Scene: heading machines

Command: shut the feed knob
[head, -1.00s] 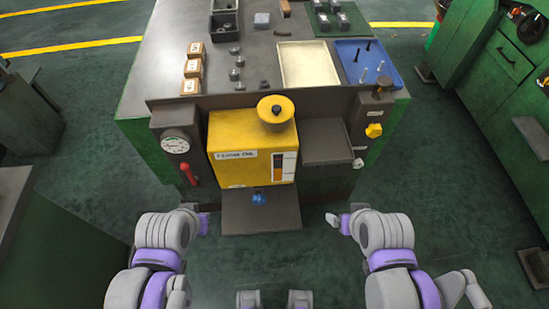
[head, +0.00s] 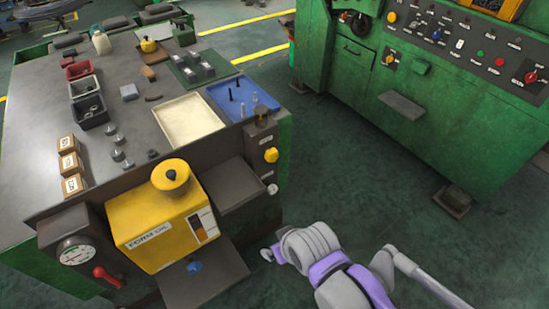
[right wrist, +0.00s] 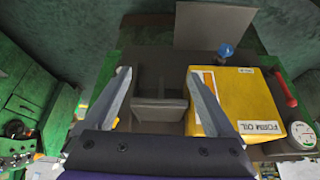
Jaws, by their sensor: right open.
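I cannot tell for sure which knob is the feed knob, because the labels are too small to read. A yellow knob (head: 271,155) sits on the small dark panel at the bench's front right corner, with a pale round knob (head: 272,189) below it. A blue tap knob (head: 194,267) is under the yellow oil tank (head: 160,230) and also shows in the right wrist view (right wrist: 226,50). My right gripper (head: 268,253) is low in front of the bench, right of the tank. Its fingers are open and empty in the right wrist view (right wrist: 160,72). My left gripper is out of view.
A red lever (head: 108,276) and a gauge (head: 75,252) are left of the tank. A grey shelf (head: 232,188) juts out right of it. The green machine (head: 370,110) with a control panel stands behind, across clear floor (head: 350,190).

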